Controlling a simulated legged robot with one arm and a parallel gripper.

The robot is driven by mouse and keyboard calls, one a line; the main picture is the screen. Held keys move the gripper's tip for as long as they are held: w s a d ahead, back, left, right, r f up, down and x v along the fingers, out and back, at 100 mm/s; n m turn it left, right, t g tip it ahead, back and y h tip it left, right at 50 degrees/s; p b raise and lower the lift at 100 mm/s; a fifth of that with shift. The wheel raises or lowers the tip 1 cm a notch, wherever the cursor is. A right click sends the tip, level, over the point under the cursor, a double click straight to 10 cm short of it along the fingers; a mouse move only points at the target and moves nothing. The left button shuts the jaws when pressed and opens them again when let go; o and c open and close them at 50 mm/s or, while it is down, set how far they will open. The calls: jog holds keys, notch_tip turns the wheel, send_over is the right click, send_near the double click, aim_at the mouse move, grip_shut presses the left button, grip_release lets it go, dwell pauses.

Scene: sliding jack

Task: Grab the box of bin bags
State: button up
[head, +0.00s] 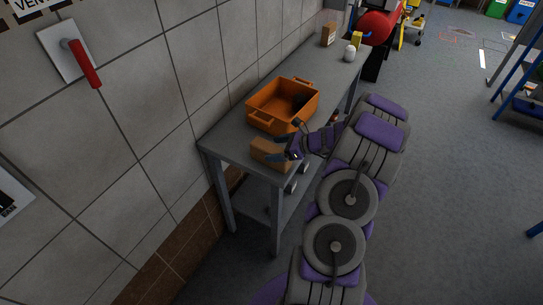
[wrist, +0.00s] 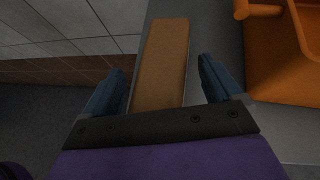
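The box of bin bags, seen as a plain brown cardboard box (head: 268,152), lies on the near end of the grey table (head: 227,138). No label on it can be read. In the wrist view the box (wrist: 161,62) runs lengthwise between the two blue fingers of my gripper (wrist: 163,85). A gap shows on each side, wider on the right, so the fingers are open and do not visibly touch it. In the head view my gripper (head: 283,148) is at the box's right side. The box's near end is hidden behind the gripper's palm in the wrist view.
An orange crate (head: 262,119) stands on the table just beyond the box; it also shows in the wrist view (wrist: 262,80). A white item (head: 350,53) and small boxes (head: 328,34) stand at the table's far end. A tiled wall (head: 150,110) borders the left.

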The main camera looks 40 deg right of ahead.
jog(key=shift+d, duration=0.1)
jog(key=shift+c, duration=1.4)
jog(key=shift+a, duration=0.45)
jog(key=c, duration=0.6)
jog(key=shift+d, duration=0.25)
jog(key=c, duration=0.4)
jog(key=shift+r, duration=0.1)
